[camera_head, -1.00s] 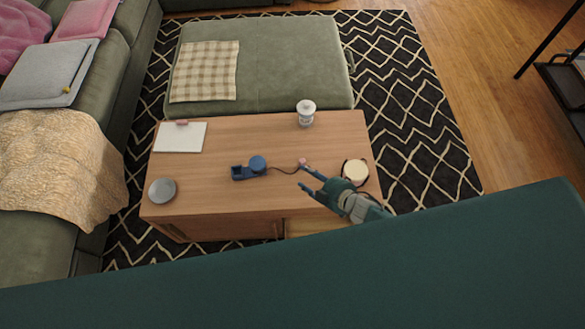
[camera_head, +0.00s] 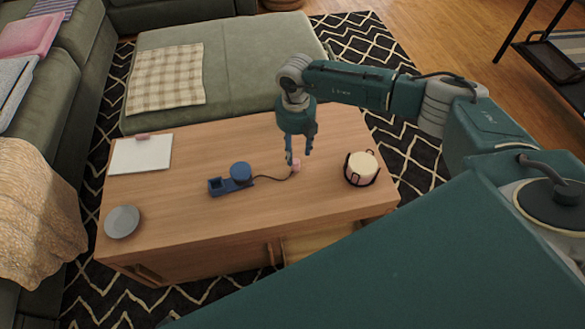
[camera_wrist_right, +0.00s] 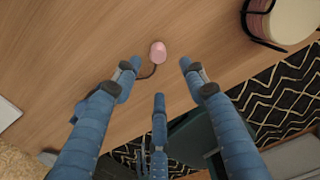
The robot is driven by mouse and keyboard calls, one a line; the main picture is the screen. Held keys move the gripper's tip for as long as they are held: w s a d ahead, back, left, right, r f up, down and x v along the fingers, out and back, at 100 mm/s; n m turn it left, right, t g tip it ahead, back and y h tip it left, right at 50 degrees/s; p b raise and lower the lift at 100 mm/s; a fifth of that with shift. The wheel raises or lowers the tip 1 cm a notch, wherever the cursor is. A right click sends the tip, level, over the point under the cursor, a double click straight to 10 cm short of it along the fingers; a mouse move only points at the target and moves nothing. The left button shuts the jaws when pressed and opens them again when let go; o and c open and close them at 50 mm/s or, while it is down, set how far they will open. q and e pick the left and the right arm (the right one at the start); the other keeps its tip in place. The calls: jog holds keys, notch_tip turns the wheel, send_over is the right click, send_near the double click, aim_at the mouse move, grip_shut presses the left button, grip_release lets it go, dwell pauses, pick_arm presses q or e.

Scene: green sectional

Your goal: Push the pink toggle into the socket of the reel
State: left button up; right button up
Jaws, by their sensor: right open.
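The small pink toggle (camera_head: 296,164) lies on the wooden table at the end of a dark cord. The cord runs left to the blue reel (camera_head: 240,172), whose blue block-like part (camera_head: 217,186) sits at its left; the socket itself is too small to make out. My right gripper (camera_head: 299,161) points down at the toggle, open and empty. In the right wrist view the toggle (camera_wrist_right: 157,52) lies just beyond and between the spread blue fingers (camera_wrist_right: 156,78), not touching them. My left gripper is not in view.
A cream candle in a dark holder (camera_head: 361,169) stands right of the toggle. A grey dish (camera_head: 122,222) and a white clipboard (camera_head: 141,154) lie at the table's left. The table (camera_head: 205,230) is bare in front of the reel.

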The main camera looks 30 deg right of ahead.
aim_at(296, 161)
notch_tip(296, 161, down, 4)
jog(key=shift+w+b, duration=0.1)
jog(key=shift+b, duration=0.2)
jog(key=f, duration=0.2)
jog(key=f+b, duration=0.1)
jog(key=shift+w+d+f, duration=0.25)
jog(key=shift+w+f, duration=0.05)
jog(key=shift+f, duration=0.5)
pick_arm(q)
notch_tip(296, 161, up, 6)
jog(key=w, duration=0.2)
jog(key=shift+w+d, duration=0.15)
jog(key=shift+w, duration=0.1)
pick_arm(e)
jog(key=c, duration=1)
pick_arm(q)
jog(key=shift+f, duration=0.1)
pick_arm(e)
grip_shut()
